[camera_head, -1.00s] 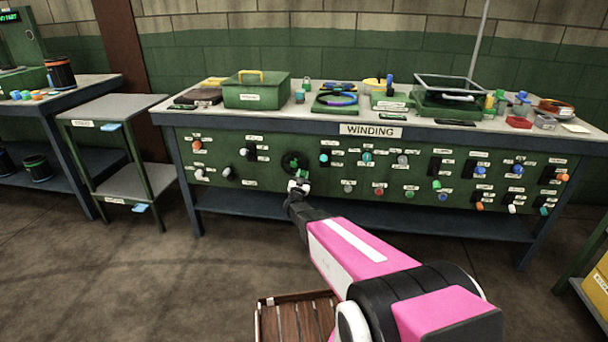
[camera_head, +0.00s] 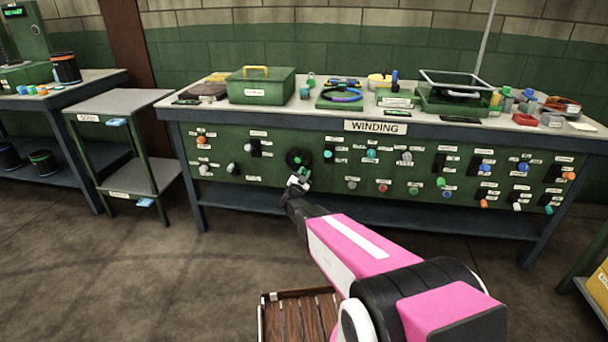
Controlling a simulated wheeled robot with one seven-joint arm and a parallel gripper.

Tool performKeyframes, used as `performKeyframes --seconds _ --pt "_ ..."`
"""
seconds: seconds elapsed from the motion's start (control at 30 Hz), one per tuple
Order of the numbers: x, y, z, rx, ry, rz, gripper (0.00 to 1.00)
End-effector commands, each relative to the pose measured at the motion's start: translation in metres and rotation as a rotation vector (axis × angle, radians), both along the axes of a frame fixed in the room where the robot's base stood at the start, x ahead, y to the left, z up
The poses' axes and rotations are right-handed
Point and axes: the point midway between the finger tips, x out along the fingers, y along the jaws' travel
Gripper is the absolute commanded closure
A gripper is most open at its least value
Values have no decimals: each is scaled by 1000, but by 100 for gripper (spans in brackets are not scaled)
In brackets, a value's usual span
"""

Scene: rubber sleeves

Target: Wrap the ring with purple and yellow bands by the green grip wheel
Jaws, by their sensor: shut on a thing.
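The black wheel (camera_head: 299,158) with a green grip (camera_head: 304,173) is on the green front panel, below and left of the WINDING label. My gripper (camera_head: 299,182) is at the wheel's lower edge, shut on the green grip; its fingertips are small and partly merge with the grip. A blue-purple ring (camera_head: 343,97) lies on a green winding stand (camera_head: 326,104) on the bench top above. Its separate purple and yellow bands are too small to make out.
The bench top (camera_head: 300,115) also holds a green box (camera_head: 262,87), a green tray machine (camera_head: 455,98) and several small parts. Several coloured knobs line the panel, close to my gripper. A wooden crate (camera_head: 300,317) stands on the floor in front. A grey side table (camera_head: 118,101) is at left.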

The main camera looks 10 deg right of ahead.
Motion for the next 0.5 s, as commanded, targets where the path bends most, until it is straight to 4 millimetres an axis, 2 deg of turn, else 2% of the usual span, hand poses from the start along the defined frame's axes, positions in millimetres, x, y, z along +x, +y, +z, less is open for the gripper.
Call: performKeyframes --seconds 0.03,0.07,0.13,0.5 --pt "8 -1 -3 3 6 3 100" --pt "8 -1 -3 3 6 3 67" --pt "8 -1 -3 2 5 2 45" --pt "-1 2 -2 0 3 2 45"
